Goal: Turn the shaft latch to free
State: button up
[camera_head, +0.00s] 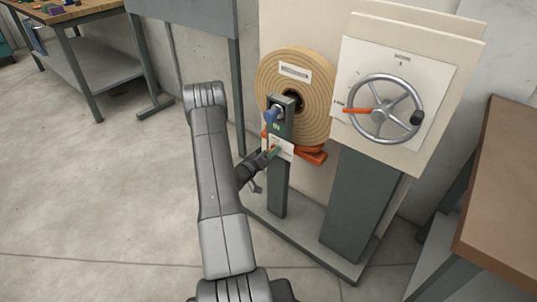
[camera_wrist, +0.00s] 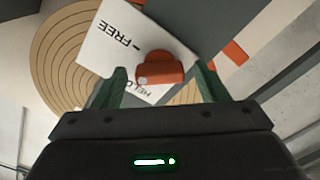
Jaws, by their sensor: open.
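The shaft latch (camera_wrist: 160,70) is an orange knob with a bar across it, on a white label plate (camera_wrist: 108,42) marked FREE and HELD. The HELD word is partly covered by the latch. A pale dot shows at the left end of the bar; I cannot tell surely which mark the latch points to. My gripper (camera_wrist: 162,88) is open, its green fingers on either side of the latch, with a visible gap at each side. In the head view my gripper (camera_head: 262,160) is at the plate (camera_head: 283,148) on the grey post, and the latch is mostly hidden.
A large tan spiral roll (camera_head: 315,85) stands behind the post (camera_head: 278,190). A blue knob (camera_head: 271,113) sits above the plate, and orange parts (camera_head: 312,155) are beside it. A handwheel (camera_head: 383,108) is on the right panel. A brown-topped table (camera_head: 503,190) stands at far right.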

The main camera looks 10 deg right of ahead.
jog(key=c, duration=1)
jog(key=shift+f+m+b, duration=0.1)
jog(key=shift+m+b, duration=0.2)
jog(key=shift+b, duration=0.1)
jog(key=m+b, duration=0.7)
jog(key=shift+m+b, duration=0.3)
